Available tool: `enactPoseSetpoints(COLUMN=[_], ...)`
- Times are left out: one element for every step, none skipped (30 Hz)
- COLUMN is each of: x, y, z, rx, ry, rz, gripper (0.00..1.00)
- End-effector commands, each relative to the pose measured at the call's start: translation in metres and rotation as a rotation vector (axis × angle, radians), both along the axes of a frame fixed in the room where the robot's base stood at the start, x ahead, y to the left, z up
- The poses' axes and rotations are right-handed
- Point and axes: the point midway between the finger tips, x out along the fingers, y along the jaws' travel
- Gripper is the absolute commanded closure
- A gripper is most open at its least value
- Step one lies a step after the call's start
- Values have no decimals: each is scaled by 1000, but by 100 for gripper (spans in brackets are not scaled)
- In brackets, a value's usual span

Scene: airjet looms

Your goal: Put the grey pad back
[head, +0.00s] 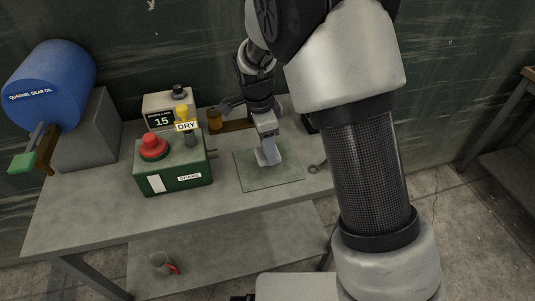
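My gripper (267,140) points down over a flat grey-green rectangular mat (286,176) on the bench. A small pale grey piece, which looks like the grey pad (270,157), shows at the fingertips, just above or touching the mat. The fingers and this piece are too small and close in tone to tell whether the gripper is closed on it. The far side of the piece is hidden by my gripper.
A ring-ended tool (315,168) lies right of the mat.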

Motion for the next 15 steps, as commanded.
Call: enactPoseSetpoints(x=[-1,-1,-1,-1,-1,-1,0,0,0,0,0,0,0,0,0], y=[-1,-1,-1,-1,-1,0,0,0,0,0,0,0,0,0,0], z=[-10,-14,-20,-24,-27,-28,-28,-28,-28,-28,-28,-28,-28,-29,-31], rx=[-1,-1,-2,-2,-2,-1,0,0,0,0,0,0,0,0,0], ry=[4,3,4,4,3,2,1,0,0,0,0,0,0,0,1], rz=[0,0,0,0,0,0,0,0,0,0,0,0,0,0,0], gripper=[68,68,68,68,68,68,68,68,68,68,68,68,68,68,68])
